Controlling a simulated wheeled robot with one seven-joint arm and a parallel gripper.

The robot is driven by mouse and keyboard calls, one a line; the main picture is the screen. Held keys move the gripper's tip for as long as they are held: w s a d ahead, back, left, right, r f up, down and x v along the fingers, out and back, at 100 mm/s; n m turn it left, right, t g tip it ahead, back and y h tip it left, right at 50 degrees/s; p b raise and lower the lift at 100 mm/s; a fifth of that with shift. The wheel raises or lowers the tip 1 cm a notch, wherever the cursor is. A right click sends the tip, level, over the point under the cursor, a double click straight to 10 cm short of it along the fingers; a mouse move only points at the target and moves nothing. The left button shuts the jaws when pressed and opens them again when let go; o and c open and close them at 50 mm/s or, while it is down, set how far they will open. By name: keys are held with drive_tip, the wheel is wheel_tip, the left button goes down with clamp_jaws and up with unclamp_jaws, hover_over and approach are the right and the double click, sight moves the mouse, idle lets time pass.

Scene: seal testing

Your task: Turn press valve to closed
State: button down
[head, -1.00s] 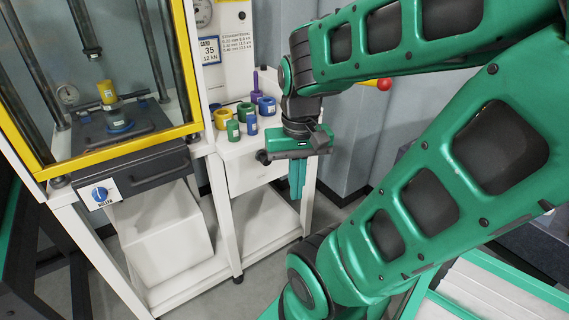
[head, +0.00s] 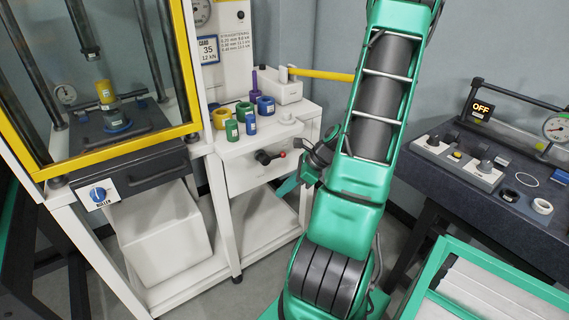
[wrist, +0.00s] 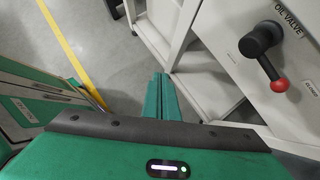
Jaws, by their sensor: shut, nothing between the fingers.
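The press valve (head: 264,157) is a black hub and lever with a red ball end on the front of the white pump cabinet. In the head view its lever points right. In the wrist view the valve (wrist: 262,40) sits upper right beside the label "OIL VALVE", and its red ball points down toward a small label at the right that seems to read "CLOSED". My gripper (wrist: 160,95) is shut and empty, left of the valve and apart from it. In the head view it is mostly hidden behind my arm; a green part shows (head: 288,187).
Coloured rings and cylinders (head: 247,108) stand on the cabinet top. A dark bench (head: 500,165) with an "OFF" sign is at right. Open shelf space lies under the cabinet.

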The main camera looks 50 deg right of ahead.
drive_tip(key=w+d+m+t+h, duration=0.1)
drive_tip(key=d+m+t+h, duration=0.2)
drive_tip(key=d+m+t, duration=0.7)
drive_tip(key=w+f+m+g, duration=0.3)
drive_tip(key=w+f+m, duration=0.15)
drive_tip(key=w, duration=0.55)
drive_tip(key=shift+n, duration=0.25)
drive_tip(key=shift+s+d+r, duration=0.15)
drive_tip(key=shift+d+r, duration=0.6)
drive_tip(key=shift+d, duration=0.05)
drive_tip(key=shift+s+d+r, duration=0.1)
drive_tip(key=shift+d+r, duration=0.65)
drive_tip(key=shift+d, duration=0.05)
